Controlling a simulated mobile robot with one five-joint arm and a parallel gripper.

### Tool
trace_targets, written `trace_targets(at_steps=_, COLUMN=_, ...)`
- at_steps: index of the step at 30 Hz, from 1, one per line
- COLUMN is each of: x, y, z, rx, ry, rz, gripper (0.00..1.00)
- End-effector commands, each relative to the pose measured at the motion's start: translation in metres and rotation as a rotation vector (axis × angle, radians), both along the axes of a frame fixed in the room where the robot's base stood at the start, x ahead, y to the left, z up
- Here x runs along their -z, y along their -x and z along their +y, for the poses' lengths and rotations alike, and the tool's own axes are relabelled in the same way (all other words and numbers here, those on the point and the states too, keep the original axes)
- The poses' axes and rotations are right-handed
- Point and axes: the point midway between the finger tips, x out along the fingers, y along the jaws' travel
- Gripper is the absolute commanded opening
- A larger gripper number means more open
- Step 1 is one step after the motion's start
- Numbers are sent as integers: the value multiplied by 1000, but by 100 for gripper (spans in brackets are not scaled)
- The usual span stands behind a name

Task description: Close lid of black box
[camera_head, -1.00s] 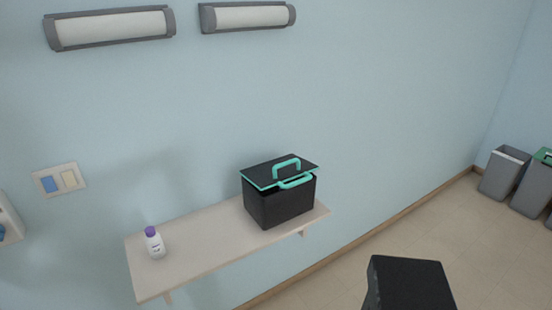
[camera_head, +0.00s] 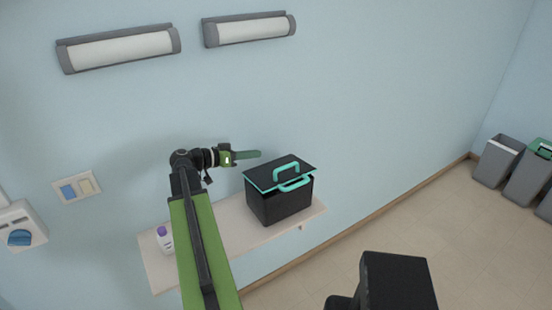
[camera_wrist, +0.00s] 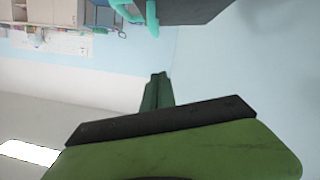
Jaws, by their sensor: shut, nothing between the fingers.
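The black box (camera_head: 282,204) stands on the wall shelf in the head view. Its lid (camera_head: 265,172) has a teal edge and a teal handle (camera_head: 287,168). The lid sits over the box, with a gap at its front right side, so it looks slightly raised. A second teal handle (camera_head: 296,184) is at the box front. My gripper (camera_head: 257,154) is shut and empty, just left of the lid and about level with it, apart from it. In the wrist view my gripper fingers (camera_wrist: 157,80) point toward a dark part of the box (camera_wrist: 195,10) at the top edge.
The pale shelf (camera_head: 240,230) also holds a white bottle with a purple cap (camera_head: 163,236), close beside my arm. The wall is behind the shelf. Grey bins (camera_head: 498,160) stand far right on open floor.

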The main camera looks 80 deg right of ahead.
Motion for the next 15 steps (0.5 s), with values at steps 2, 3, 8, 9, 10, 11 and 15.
trace_targets(at_steps=2, x=2, y=3, z=-2, rx=0, ry=0, rz=0, gripper=0)
trace_targets(at_steps=3, x=4, y=6, z=-5, rx=0, ry=-1, rz=-1, gripper=0)
trace_targets(at_steps=8, x=12, y=27, z=-22, rx=0, ry=-1, rz=0, gripper=0)
trace_targets(at_steps=9, x=14, y=34, z=-27, rx=1, ry=-2, rz=0, gripper=0)
trace_targets(at_steps=10, x=15, y=40, z=-31, rx=0, ry=-1, rz=0, gripper=0)
trace_targets(at_steps=11, x=17, y=44, z=-36, rx=-1, ry=-1, rz=0, gripper=0)
trace_targets(at_steps=15, x=23, y=68, z=-54, rx=1, ry=-2, rz=-1, gripper=0)
